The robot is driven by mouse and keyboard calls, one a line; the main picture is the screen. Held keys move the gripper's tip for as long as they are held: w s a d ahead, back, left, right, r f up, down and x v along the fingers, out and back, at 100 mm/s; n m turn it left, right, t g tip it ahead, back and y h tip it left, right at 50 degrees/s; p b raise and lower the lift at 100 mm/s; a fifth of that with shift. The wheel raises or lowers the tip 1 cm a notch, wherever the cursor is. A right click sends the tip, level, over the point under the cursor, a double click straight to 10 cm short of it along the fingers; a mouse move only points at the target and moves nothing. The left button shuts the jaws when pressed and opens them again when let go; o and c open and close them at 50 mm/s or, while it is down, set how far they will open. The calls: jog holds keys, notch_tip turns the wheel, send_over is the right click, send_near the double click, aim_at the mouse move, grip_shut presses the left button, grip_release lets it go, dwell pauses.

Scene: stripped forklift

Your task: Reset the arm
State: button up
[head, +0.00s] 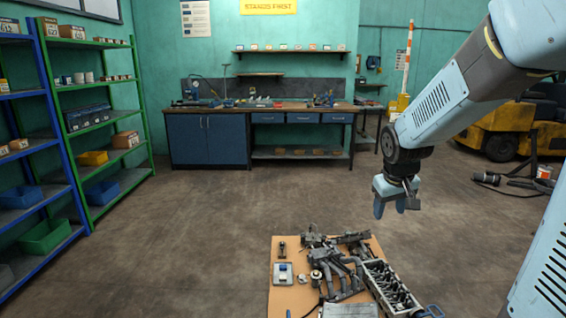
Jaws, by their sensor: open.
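My arm comes in from the right side of the head view and bends downward at its wrist. My gripper (391,208) hangs at its end, pointing down, open, with nothing seen between its fingers. It is in the air above and beyond the right far part of a board (284,298) that bears metal parts. The gripper looks clear of these parts.
Shelves (95,120) stand at left, a blue workbench (207,140) at the back, a yellow forklift (502,135) at right. Loose parts (488,178) lie near it. The middle floor is clear.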

jog(key=s+a+r, duration=0.1)
jog(key=s+r, duration=0.2)
jog(key=s, duration=0.3)
jog(key=s+a+r+m+t, duration=0.1)
jog(key=s+r, duration=0.2)
jog(key=s, duration=0.4)
jog(key=s+a+r+m+y, duration=0.1)
jog(key=s+r, duration=0.2)
jog(key=s, duration=0.4)
jog(key=shift+s+a+r+t, duration=0.2)
jog(key=shift+a+r+t, duration=0.1)
jog(key=shift+r, duration=0.1)
jog(key=shift+c, duration=0.4)
